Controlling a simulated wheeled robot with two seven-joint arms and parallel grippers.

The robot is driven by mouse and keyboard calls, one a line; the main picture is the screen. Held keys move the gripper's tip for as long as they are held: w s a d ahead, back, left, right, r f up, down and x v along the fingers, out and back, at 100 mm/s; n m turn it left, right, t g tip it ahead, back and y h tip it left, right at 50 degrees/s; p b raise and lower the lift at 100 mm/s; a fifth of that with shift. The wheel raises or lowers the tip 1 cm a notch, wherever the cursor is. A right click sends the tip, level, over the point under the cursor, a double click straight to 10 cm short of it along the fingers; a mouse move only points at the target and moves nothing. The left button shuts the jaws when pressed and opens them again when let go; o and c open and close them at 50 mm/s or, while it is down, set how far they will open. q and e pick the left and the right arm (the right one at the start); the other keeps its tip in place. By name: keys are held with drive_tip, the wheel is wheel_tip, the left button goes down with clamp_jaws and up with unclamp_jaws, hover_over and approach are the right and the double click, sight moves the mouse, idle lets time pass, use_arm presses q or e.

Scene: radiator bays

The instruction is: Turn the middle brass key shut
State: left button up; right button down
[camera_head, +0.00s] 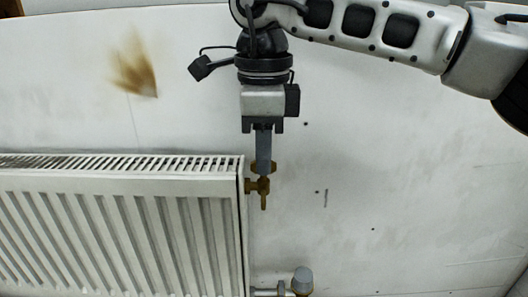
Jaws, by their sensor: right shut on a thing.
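A brass key (264,167) sits on a brass valve (258,186) at the upper right corner of a white radiator (120,225). My right gripper (263,160) points straight down from above, and its fingers are shut on the brass key. The fingers hide part of the key, so its exact angle is hard to tell. Only this one key shows, and I cannot tell from this view whether it is the middle one. My left gripper is not in view.
A capped valve (302,281) with a pipe stands at the radiator's lower right. The pale wall (400,190) is close behind, with small dark holes and a brown stain (137,70) at upper left. The area right of the radiator is clear.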

drive_tip(key=shift+r, duration=0.1)
drive_tip(key=c, duration=1.9)
unclamp_jaws()
use_arm(q)
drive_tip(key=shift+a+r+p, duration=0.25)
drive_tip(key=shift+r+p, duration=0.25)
drive_tip(key=shift+p, duration=0.6)
use_arm(e)
wheel_tip(320, 180, up, 16)
drive_tip(key=shift+f, duration=0.1)
drive_tip(key=shift+s, duration=0.1)
